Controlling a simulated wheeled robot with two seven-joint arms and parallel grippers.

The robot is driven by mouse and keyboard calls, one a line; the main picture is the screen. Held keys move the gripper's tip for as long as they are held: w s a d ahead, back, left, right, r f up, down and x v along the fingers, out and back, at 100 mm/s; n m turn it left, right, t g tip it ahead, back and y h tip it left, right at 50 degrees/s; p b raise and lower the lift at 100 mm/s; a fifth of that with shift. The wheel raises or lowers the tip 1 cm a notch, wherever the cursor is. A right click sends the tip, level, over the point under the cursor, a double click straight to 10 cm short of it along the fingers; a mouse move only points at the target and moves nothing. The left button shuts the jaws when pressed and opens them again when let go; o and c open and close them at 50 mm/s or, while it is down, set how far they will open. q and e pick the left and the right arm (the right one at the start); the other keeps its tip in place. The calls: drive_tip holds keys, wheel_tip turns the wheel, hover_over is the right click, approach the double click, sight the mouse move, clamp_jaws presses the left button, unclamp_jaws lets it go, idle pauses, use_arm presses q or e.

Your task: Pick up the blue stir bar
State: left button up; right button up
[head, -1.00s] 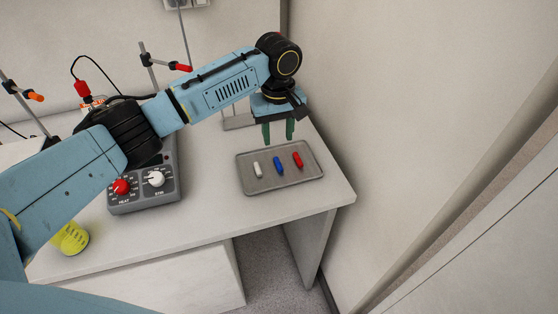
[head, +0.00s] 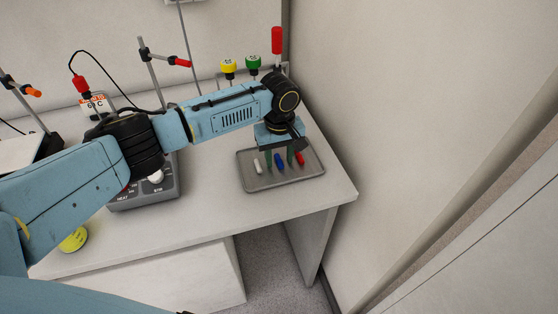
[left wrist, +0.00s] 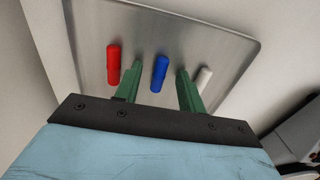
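The blue stir bar (head: 279,161) lies on a grey metal tray (head: 262,184), between a white stir bar (head: 257,166) and a red stir bar (head: 299,158). My left gripper (head: 280,157) points down over the tray, open, with its green fingers on either side of the blue bar. In the left wrist view the blue bar (left wrist: 159,73) shows between the spread fingertips (left wrist: 158,76), with the red bar (left wrist: 113,64) and white bar (left wrist: 205,77) outside them. I cannot tell whether the fingertips touch the tray. My right gripper is not in view.
A hotplate stirrer (head: 150,192) with knobs stands left of the tray, partly behind my arm. A wall rises close on the right. The table front is clear.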

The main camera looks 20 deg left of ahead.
use_arm(q)
clamp_jaws()
drive_tip(key=shift+r, duration=0.1)
